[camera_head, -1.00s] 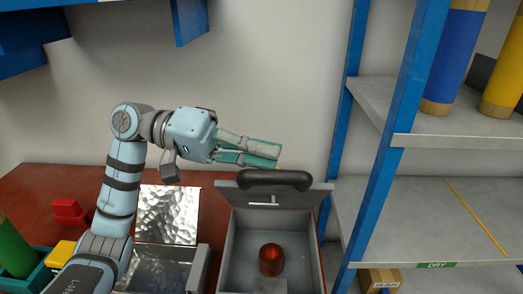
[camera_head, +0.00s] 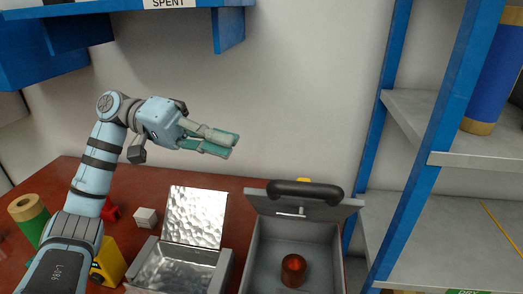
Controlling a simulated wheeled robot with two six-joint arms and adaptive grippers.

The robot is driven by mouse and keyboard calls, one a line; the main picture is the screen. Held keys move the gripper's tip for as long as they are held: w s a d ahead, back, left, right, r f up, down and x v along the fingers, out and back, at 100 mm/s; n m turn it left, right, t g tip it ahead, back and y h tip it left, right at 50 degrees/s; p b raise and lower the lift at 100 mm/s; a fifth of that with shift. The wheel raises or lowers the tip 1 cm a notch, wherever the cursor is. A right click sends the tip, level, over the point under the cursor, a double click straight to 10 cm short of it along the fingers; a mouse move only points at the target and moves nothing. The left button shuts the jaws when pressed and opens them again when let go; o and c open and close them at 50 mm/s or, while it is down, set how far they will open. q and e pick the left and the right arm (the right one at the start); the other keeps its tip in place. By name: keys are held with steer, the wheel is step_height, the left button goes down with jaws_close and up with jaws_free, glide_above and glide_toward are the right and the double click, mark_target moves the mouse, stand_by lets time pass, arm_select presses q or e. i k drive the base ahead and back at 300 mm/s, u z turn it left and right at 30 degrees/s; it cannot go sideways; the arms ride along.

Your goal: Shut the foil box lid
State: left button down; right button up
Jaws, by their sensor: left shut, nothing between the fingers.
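The foil box (camera_head: 172,270) stands on the red-brown table, its inside lined with crinkled shiny foil. Its foil-faced lid (camera_head: 196,217) is open and stands up at the back, leaning a little backward. My left gripper (camera_head: 234,146) is shut and empty. In the picture it is above and slightly right of the lid's top edge, apart from it, with the fingers pointing right. My right gripper is not in view.
An open grey case (camera_head: 251,262) with a black handle on its lid stands right of the foil box, an amber cylinder (camera_head: 293,270) inside. A white block (camera_head: 146,217), a yellow object (camera_head: 109,262) and a green roll (camera_head: 30,217) are left. Blue-framed shelves (camera_head: 480,160) stand right.

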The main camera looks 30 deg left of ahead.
mark_target(321, 202)
steer(key=k, duration=2)
